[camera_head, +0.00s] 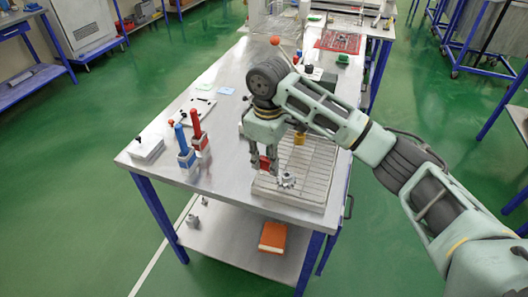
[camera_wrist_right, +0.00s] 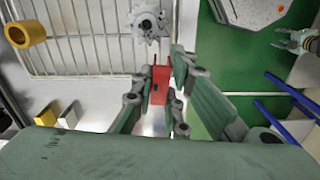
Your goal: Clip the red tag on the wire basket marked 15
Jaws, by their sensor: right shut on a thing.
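My right gripper (camera_head: 262,170) is shut on the red tag (camera_head: 265,163), held beside the left side of the wire basket (camera_head: 318,180). In the right wrist view the red tag (camera_wrist_right: 160,84) is between the fingers of my right gripper (camera_wrist_right: 162,72), close to the basket's edge (camera_wrist_right: 80,74). I cannot tell whether the tag touches the basket wire. A grey gear (camera_head: 287,180) and a yellow ring (camera_head: 299,138) are in the basket. No number is readable. A pale claw-like shape, probably my left gripper (camera_wrist_right: 290,40), shows at the right wrist view's edge.
Red (camera_head: 195,122) and blue (camera_head: 181,138) upright handles stand left of the basket. An orange box (camera_head: 272,237) is on the lower shelf. The table's near-left surface (camera_head: 225,180) is clear.

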